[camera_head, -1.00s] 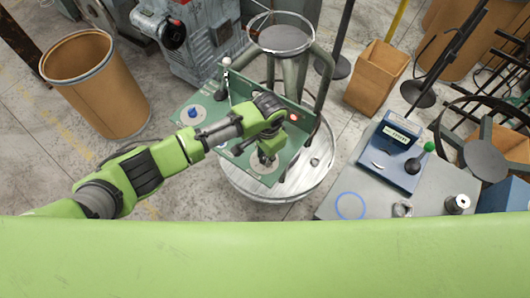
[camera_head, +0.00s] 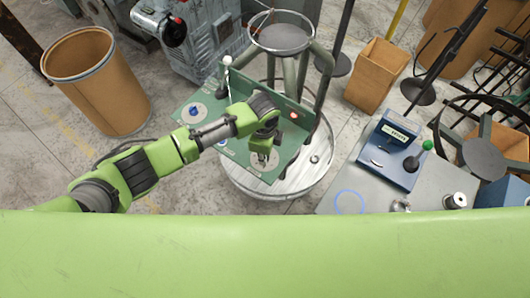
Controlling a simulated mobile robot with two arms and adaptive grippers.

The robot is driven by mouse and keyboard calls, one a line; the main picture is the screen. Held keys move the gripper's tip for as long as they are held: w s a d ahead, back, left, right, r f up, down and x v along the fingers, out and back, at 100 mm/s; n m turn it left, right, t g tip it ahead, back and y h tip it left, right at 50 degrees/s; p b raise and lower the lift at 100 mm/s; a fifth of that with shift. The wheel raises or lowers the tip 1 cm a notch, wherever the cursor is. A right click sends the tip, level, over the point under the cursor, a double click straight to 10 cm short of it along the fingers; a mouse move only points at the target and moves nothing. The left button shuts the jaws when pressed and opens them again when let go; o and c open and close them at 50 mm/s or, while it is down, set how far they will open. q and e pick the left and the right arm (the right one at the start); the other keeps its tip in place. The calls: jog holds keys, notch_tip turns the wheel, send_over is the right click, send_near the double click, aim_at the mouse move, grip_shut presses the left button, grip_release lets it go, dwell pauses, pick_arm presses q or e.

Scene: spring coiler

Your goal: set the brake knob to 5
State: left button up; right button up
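A green control panel (camera_head: 286,140) stands in the middle of the view, with a flat lower face and an upright back. A blue knob on a pale round dial (camera_head: 194,112) is at its left. A second pale round dial (camera_head: 256,168) is at its front right. My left gripper (camera_head: 262,157) points down right over this second dial and hides its middle. I cannot tell whether its fingers touch or hold a knob there. The dial markings are too small to read, so I cannot tell which knob is the brake knob. My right gripper is not in view.
A red light (camera_head: 293,115) is on the panel's upright part. A thin post with a white ball (camera_head: 227,60) rises at its left. A round metal drum top (camera_head: 320,165) lies below.

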pick_arm(q)
jog(key=m, duration=0.4)
jog(key=shift+b, duration=0.35)
jog(key=shift+m, duration=1.3)
jog(key=o, duration=1.1)
jog(key=shift+o, duration=0.2)
jog(key=shift+r, duration=0.1)
notch_tip(320, 180, up, 12)
jog(key=shift+s+a, duration=0.2)
jog(key=shift+a, duration=0.15)
